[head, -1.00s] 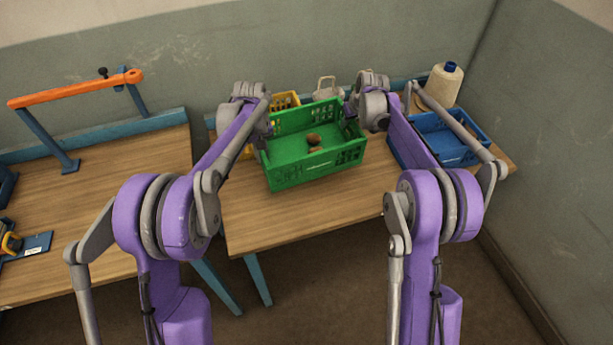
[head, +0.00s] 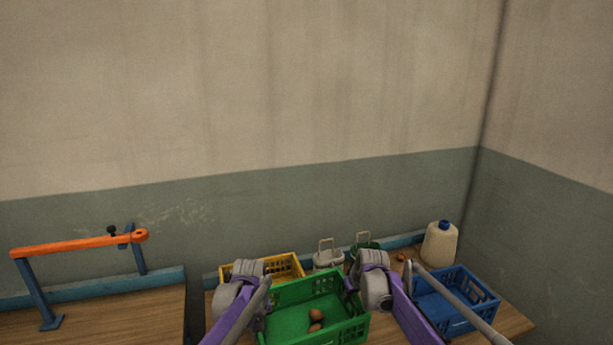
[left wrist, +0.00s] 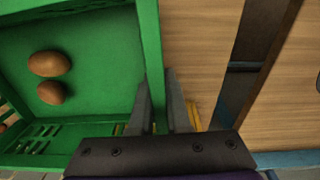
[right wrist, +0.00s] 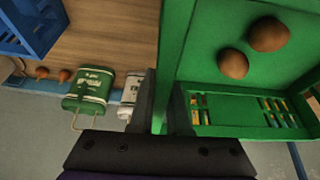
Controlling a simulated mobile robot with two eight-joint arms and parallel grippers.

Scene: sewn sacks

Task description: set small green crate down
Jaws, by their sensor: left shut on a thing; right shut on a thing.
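The small green crate (head: 290,323) is between my two grippers in the head view, low in the picture, with its lower part cut off by the frame edge. Two brown round things (head: 316,320) lie inside it. My left gripper (left wrist: 160,110) is shut on one side wall of the crate, with a finger on each side of it. My right gripper (right wrist: 168,110) is shut on the opposite side wall in the same way. Whether the crate's bottom touches the table cannot be told.
A yellow crate (head: 287,265) stands behind the green crate. A blue crate (head: 458,316) is to its right, near a cream cone with a blue top (head: 439,244). Behind are a white can (head: 328,261) and a green can (right wrist: 89,90). An orange-barred stand (head: 75,243) is far left.

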